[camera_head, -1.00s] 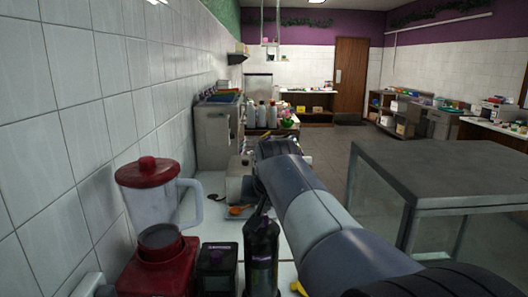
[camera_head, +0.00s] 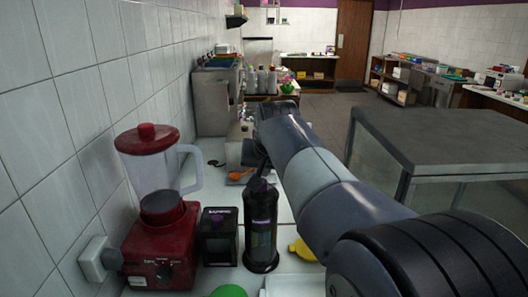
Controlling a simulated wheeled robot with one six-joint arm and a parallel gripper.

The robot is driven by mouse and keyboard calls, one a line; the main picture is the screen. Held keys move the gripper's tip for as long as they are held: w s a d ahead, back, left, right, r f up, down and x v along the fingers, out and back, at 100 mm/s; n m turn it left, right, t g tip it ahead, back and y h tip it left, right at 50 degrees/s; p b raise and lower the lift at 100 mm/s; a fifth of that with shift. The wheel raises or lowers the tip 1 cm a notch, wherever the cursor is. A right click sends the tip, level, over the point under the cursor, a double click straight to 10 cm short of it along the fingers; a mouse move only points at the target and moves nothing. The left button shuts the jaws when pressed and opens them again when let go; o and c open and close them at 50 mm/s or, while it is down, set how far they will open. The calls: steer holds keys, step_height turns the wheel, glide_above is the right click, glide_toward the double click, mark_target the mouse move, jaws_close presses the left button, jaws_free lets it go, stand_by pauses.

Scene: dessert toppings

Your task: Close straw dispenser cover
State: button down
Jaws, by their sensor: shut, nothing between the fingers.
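A tall black dispenser (camera_head: 261,228) with a purple label and a darker see-through body stands upright on the white counter. It looks like the straw dispenser, but I cannot make out straws or how its cover stands. A shorter black box (camera_head: 218,236) with a similar label stands just left of it. My arm reaches in from the lower right, and my gripper (camera_head: 259,168) points down at the top of the tall dispenser. It is shut and empty. Dark on dark, it partly blends with the dispenser's top, and I cannot tell whether they touch.
A red blender (camera_head: 160,240) with a clear jug stands at the left by the tiled wall. A yellow object (camera_head: 302,249) lies right of the dispenser, and a green one (camera_head: 229,291) is in front. An orange item (camera_head: 240,174) lies behind.

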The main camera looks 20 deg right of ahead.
steer(key=r, duration=0.1)
steer(key=r+p, duration=0.1)
steer(key=r, duration=0.1)
steer(key=shift+s+d+r+p, duration=0.1)
steer(key=shift+d+r+p, duration=0.1)
steer(key=shift+r+p, duration=0.1)
steer(key=v, duration=0.9)
steer(key=shift+s+b, duration=0.15)
steer(key=shift+b, duration=0.25)
steer(key=shift+a, duration=0.1)
steer(key=x, duration=0.4)
steer(key=b+x, duration=0.1)
steer(key=x, duration=0.2)
steer(key=s+x, duration=0.1)
steer(key=x, duration=0.3)
steer(key=shift+w+a+f+b, duration=0.1)
steer(key=shift+w+f+b, duration=0.15)
steer(key=shift+f, duration=0.45)
steer(key=shift+s+a+f+b, duration=0.1)
steer(key=shift+f+b, duration=0.35)
steer(key=shift+f, duration=0.05)
steer(key=shift+s+a+f+b, duration=0.1)
steer(key=shift+a+f+b, duration=0.05)
steer(key=shift+f+b, duration=0.35)
